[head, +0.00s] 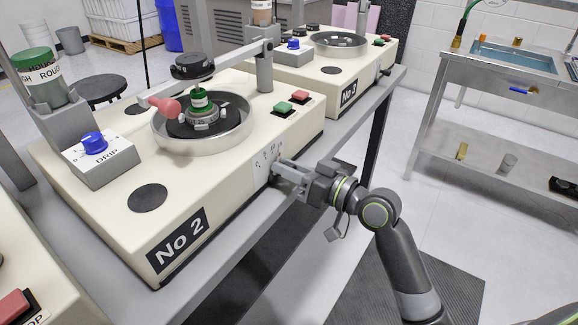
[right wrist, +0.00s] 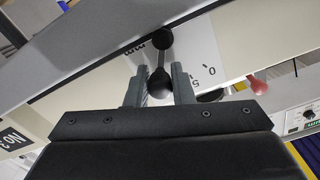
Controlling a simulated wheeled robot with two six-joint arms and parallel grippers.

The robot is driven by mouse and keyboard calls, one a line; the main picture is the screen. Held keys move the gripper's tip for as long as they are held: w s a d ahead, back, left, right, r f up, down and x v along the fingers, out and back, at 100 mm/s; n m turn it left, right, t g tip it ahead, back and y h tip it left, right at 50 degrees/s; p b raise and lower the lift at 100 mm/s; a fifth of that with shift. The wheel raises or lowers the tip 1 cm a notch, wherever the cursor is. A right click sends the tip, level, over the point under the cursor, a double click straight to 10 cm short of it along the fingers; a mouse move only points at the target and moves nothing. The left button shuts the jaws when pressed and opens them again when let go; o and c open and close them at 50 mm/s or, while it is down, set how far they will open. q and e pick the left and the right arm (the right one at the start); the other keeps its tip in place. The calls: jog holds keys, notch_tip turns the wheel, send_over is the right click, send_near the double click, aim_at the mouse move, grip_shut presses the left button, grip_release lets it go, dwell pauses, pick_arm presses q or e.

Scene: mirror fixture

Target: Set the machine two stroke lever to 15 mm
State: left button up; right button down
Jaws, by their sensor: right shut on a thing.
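Machine No 2 (head: 240,128) is a cream bench unit with a round pan on top. Its white stroke scale plate (head: 262,165) is on the front side, beside my right gripper (head: 279,172). In the right wrist view, the stroke lever (right wrist: 161,82) is a dark rod with a rounded end, running from a round black pivot. My right gripper's fingers (right wrist: 160,76) stand on both sides of it, shut on the lever. Part of the scale (right wrist: 200,62) shows with "mm" and a few digits; I cannot tell the lever's reading. My left gripper is not in view.
Machine No 3 (head: 335,65) stands behind on the same grey bench. A green button (head: 284,107) and a red button (head: 300,96) sit on top of No 2 above the lever. A sink table (head: 500,70) is at right. Open floor lies between.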

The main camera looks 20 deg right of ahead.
jog(key=c, duration=1.3)
grip_release()
jog(key=shift+o, duration=0.2)
jog(key=shift+d, duration=0.1)
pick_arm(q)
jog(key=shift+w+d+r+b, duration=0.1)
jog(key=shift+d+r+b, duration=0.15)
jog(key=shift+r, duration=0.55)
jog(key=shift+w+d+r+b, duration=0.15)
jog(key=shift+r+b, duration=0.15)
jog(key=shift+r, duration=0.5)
pick_arm(e)
jog(key=v, duration=1.7)
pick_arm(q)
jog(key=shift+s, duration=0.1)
pick_arm(e)
jog(key=shift+s+f, duration=0.1)
jog(key=shift+s, duration=0.1)
jog(key=shift+d, duration=0.1)
